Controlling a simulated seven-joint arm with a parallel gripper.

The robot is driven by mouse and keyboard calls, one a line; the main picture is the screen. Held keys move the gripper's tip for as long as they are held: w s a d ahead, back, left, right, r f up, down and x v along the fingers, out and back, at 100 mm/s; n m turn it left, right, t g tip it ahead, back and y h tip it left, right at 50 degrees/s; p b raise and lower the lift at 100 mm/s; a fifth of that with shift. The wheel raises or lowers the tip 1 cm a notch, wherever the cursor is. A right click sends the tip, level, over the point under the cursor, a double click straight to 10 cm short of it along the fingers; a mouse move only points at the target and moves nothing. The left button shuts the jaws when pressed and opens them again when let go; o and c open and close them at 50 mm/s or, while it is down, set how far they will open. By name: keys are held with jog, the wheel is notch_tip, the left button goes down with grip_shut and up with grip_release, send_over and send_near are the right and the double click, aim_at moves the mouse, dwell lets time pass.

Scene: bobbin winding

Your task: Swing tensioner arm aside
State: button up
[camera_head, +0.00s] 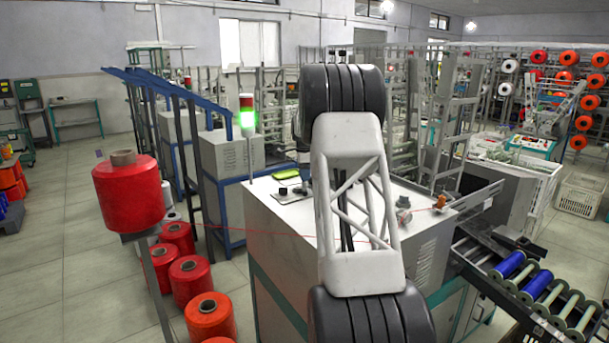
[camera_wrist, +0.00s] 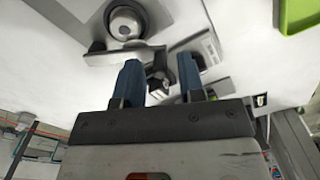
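My gripper (camera_wrist: 159,68) shows in the wrist view with its two blue fingers spread apart above the white machine top. A flat grey bar (camera_wrist: 102,58), which looks like the tensioner arm, lies just beyond the left finger, beside a round metal knob (camera_wrist: 125,22). A small dark fitting (camera_wrist: 158,82) shows in the gap between the fingers. I cannot tell whether either finger touches the bar. In the head view my own arm hides the gripper and the middle of the machine top.
The winding machine (camera_head: 285,215) stands in the middle. A green tray (camera_head: 286,174) lies on its top; it also shows in the wrist view (camera_wrist: 298,18). A red thread runs from the large red spool (camera_head: 130,192) to the machine. A roller conveyor with blue bobbins (camera_head: 510,265) is at the right.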

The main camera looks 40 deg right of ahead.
jog(key=shift+r, duration=3.55)
jog(key=s+a+r+n, duration=0.35)
jog(key=s+a, duration=0.35)
jog(key=a, duration=0.5)
jog(key=s+a+r+n+t, duration=0.1)
jog(key=s+a+r+n, duration=0.25)
jog(key=s+a, duration=0.55)
jog(key=s+a+r+n, duration=0.2)
jog(key=s+a+n, duration=0.35)
jog(key=a, duration=0.85)
jog(key=s+a+f+n, duration=0.3)
jog(key=s+a, duration=0.3)
jog(key=s, duration=0.5)
jog(key=s+a+f+n+t, duration=0.1)
jog(key=s+a+f+n, duration=0.3)
jog(key=s+a, duration=0.3)
jog(key=s+a+f+n, duration=0.4)
jog(key=s+a+f, duration=0.2)
jog(key=s, duration=1.1)
jog(key=shift+a+t, duration=0.15)
jog(key=shift+t, duration=0.15)
